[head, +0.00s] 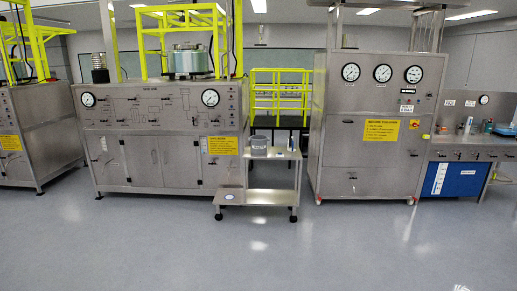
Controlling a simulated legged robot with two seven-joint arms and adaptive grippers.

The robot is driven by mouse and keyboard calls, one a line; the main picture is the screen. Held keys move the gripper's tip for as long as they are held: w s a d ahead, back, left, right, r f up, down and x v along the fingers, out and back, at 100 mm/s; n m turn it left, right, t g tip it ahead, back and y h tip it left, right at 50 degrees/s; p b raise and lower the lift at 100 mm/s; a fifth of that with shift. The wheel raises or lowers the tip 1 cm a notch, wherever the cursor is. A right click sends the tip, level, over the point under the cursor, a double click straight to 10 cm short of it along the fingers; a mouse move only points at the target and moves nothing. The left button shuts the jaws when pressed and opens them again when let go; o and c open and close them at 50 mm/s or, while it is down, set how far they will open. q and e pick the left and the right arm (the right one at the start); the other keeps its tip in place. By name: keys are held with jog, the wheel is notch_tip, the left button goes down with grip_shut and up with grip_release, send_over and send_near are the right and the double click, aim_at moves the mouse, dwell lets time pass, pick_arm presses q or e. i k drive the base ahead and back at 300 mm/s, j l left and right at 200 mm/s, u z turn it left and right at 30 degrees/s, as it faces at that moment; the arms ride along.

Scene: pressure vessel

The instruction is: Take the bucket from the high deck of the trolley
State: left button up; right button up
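A steel trolley (272,196) on dark castors stands at mid-distance, between two large steel cabinets. A small grey bucket (259,146) stands upright on the left part of its high deck (282,155). One or two small items (291,142), too small to make out, are on the right part of that deck. A small round pale object (229,196) lies at the left of the low deck. Neither of my grippers is in view.
A wide steel control cabinet (160,135) with gauges stands left of the trolley. A tall gauge cabinet (372,130) stands close on its right. A yellow railing (280,95) is behind. The grey floor (200,245) in front is clear.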

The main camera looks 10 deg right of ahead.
aim_at(258, 142)
jog(key=z, duration=0.55)
jog(key=i, duration=4.05)
